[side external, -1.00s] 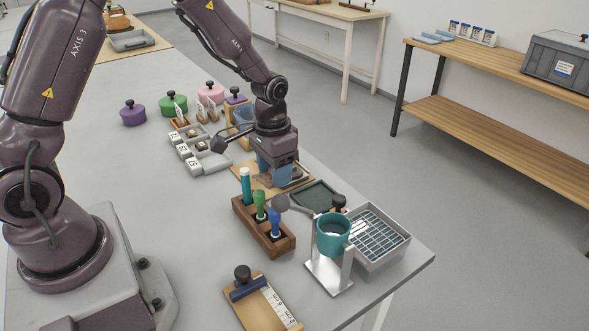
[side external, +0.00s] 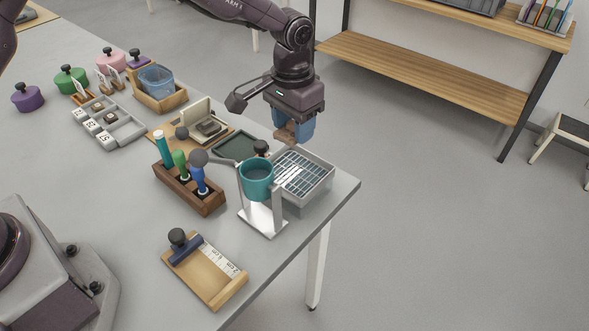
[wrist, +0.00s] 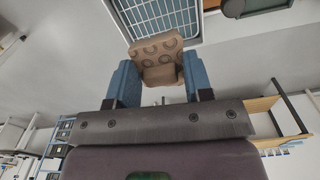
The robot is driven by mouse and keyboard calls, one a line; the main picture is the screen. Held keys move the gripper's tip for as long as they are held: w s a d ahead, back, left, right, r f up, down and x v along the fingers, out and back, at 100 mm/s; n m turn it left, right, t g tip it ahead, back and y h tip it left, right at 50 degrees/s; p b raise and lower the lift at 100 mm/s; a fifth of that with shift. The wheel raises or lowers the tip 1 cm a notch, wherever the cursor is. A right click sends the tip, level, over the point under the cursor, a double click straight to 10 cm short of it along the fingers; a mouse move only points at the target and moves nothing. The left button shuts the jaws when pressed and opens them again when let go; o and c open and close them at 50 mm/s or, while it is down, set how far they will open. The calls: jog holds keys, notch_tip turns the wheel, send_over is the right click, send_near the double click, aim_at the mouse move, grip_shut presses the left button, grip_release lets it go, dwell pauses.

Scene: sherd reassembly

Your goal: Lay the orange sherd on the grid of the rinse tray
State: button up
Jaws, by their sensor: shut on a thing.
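My gripper (side external: 293,128) has its blue fingers shut on a sherd (side external: 288,136), brownish-orange in the side external view. In the wrist view the sherd (wrist: 157,48) looks tan with a stamped ring pattern, gripped between the two fingers (wrist: 160,76). The rinse tray (side external: 326,186) is a grey box with a pale wire grid (side external: 300,172), at the table's far right corner. The sherd is held in the air by the tray's back edge, apart from the grid as far as I can tell. The grid (wrist: 158,14) shows beyond the sherd in the wrist view.
A teal cup (side external: 256,180) on a metal stand is just in front of the tray. A dark green tray (side external: 236,146) lies to its left. A wooden tool rack (side external: 190,192) with several handles and a wooden board (side external: 160,132) stand further left. The table edge is close behind the tray.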

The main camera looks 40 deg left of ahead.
aim_at(294, 175)
notch_tip(294, 175, down, 10)
jog(key=shift+r, duration=0.2)
jog(key=shift+f, duration=0.2)
jog(key=shift+s+f, duration=0.1)
jog(key=shift+f, duration=0.45)
jog(key=o, duration=0.9)
jog(key=shift+d, duration=0.15)
notch_tip(294, 175, up, 14)
jog(key=shift+f, duration=0.15)
